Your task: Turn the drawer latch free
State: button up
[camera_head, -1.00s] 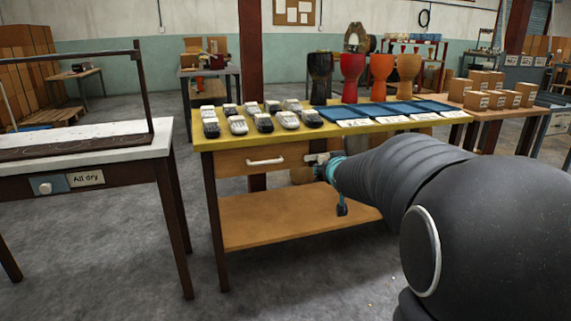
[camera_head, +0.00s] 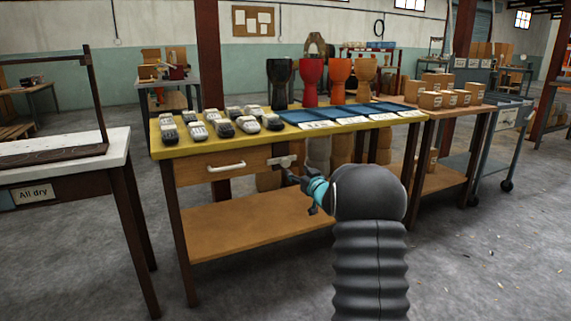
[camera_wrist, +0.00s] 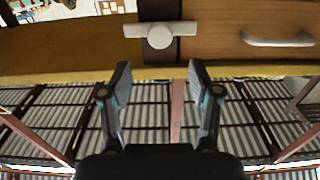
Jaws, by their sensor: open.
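The drawer latch (camera_head: 282,161) is a pale bar with a round knob, on the dark frame at the right end of the wooden drawer front (camera_head: 215,168). In the wrist view, which looks upside down, the latch (camera_wrist: 160,34) lies level, and one end overlaps the drawer's edge. The drawer's white handle (camera_head: 226,167) is left of the latch in the head view. My gripper (camera_wrist: 158,72) is open and empty, its fingers facing the latch with a visible gap. In the head view my gripper (camera_head: 289,177) is close to the latch, and its fingertips are hard to make out.
The yellow tabletop (camera_head: 300,133) above bears several small pale and dark items, blue trays and goblet drums (camera_head: 310,83). A lower wooden shelf (camera_head: 250,222) lies under the drawer. A white-topped table (camera_head: 105,150) stands left, and a table with boxes right. Grey floor is open in front.

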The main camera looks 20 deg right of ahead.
aim_at(286, 163)
jog(key=w, duration=1)
jog(key=shift+w+a, duration=0.2)
jog(key=shift+w, duration=0.05)
jog(key=c, duration=1.1)
